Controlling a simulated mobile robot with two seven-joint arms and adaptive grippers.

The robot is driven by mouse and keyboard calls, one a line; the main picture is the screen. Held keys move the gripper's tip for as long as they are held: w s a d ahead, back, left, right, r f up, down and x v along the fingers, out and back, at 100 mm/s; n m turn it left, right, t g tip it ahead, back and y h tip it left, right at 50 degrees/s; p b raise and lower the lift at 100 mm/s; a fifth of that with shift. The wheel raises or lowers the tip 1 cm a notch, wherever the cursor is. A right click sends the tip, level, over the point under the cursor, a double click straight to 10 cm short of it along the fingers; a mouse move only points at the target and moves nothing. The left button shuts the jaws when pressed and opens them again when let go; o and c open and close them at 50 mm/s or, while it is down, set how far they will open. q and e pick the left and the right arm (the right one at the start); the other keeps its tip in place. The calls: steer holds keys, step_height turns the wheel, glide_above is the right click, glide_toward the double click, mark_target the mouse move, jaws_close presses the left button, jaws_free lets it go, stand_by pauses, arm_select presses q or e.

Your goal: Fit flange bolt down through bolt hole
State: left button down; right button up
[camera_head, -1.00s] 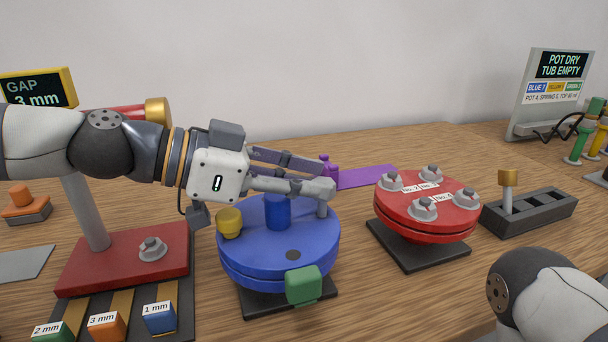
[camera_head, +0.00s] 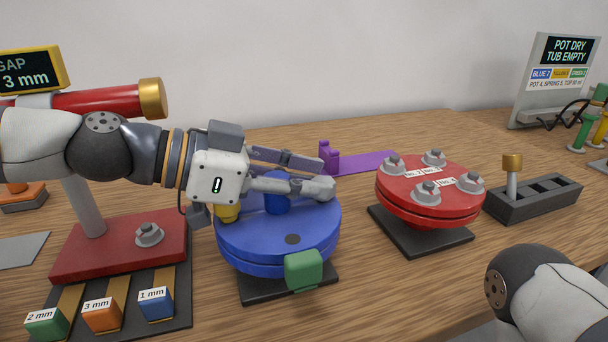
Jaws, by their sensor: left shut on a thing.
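My right gripper is out of view.
A red flange (camera_head: 425,207) with several grey bolts stands to the right. A red stand (camera_head: 120,255) and labelled blocks are left. A slotted dark tray (camera_head: 540,199) is far right.

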arm_select(q)
steer(key=shift+r+p, duration=0.75)
steer(key=shift+r, duration=1.1)
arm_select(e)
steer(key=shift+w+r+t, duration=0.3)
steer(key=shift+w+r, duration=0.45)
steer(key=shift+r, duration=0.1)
arm_select(q)
steer(key=shift+f+b, duration=0.65)
steer(key=shift+f, duration=1.3)
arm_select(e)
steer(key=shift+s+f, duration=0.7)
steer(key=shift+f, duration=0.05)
arm_select(q)
steer(key=c, duration=1.2)
jaws_free()
steer(key=shift+c, duration=0.2)
steer(key=v, duration=1.2)
steer(key=shift+r, duration=0.2)
